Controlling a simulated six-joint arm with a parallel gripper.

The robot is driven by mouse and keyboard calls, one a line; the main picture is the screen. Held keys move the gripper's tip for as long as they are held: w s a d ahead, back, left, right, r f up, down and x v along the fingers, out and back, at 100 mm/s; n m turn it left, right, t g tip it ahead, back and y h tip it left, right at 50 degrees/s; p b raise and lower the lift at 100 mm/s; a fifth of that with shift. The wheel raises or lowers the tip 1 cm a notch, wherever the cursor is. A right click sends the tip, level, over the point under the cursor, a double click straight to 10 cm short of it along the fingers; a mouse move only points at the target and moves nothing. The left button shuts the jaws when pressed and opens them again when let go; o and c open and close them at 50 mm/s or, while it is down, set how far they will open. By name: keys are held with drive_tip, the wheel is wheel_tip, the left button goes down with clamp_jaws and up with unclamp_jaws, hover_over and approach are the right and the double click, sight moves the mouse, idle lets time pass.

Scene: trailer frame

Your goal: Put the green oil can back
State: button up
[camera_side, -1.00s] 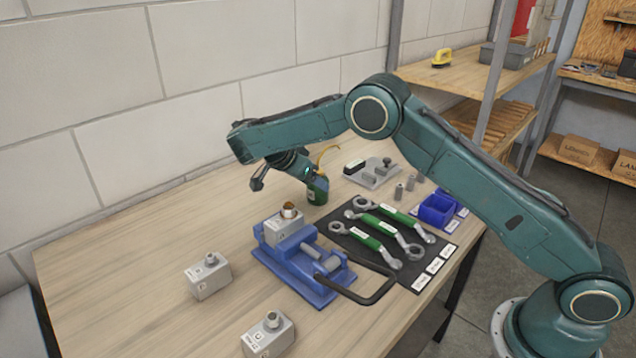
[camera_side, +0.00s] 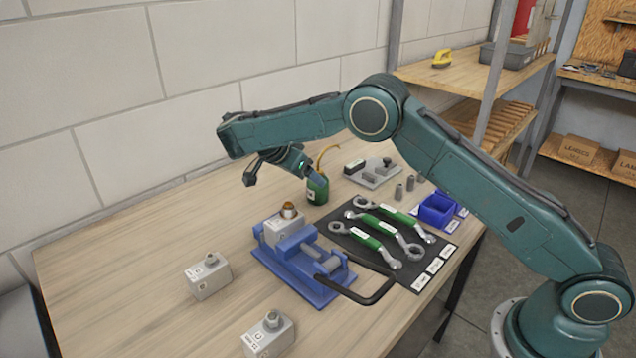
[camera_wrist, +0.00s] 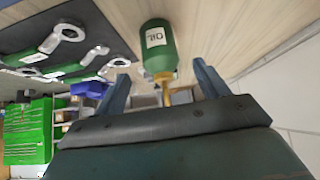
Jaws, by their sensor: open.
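The green oil can (camera_side: 317,191), with a curved yellow spout, stands upright on the wooden workbench, behind the blue vise. In the wrist view the can (camera_wrist: 159,48) shows its white "OIL" label, and its spout points toward my gripper. My gripper (camera_side: 313,174) is open and empty, just to the upper left of the can. In the wrist view my gripper's two fingers (camera_wrist: 163,78) are wide apart, with the spout between them and the can's body beyond their tips. I cannot tell whether a finger touches the can.
A blue vise (camera_side: 315,287) holding a grey block is in front of the can. Green-handled wrenches (camera_side: 380,225) lie on a dark mat to the right, near a blue bin (camera_side: 437,208). A grey fixture (camera_side: 373,172) stands behind. Bench left of the can is clear.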

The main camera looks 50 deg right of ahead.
drive_tip(key=s+d+r+n+t+y, duration=0.2)
drive_tip(key=s+r+n, duration=0.2)
drive_tip(key=s+r, duration=0.4)
drive_tip(key=s+d+r+n+t+y, duration=0.15)
drive_tip(key=s+r+n, duration=0.35)
drive_tip(key=r, duration=0.5)
drive_tip(key=s+a+n+y, duration=0.1)
drive_tip(key=s+n, duration=0.2)
drive_tip(key=s, duration=0.5)
drive_tip(key=s+a+f+n+t+y, duration=0.1)
drive_tip(key=s+n+y, duration=0.1)
drive_tip(key=s, duration=0.7)
drive_tip(key=s+a+f+n+t+y, duration=0.1)
drive_tip(key=s+a+n, duration=0.1)
drive_tip(key=s, duration=0.6)
drive_tip(key=shift+s+n, duration=0.25)
drive_tip(key=shift+n, duration=0.65)
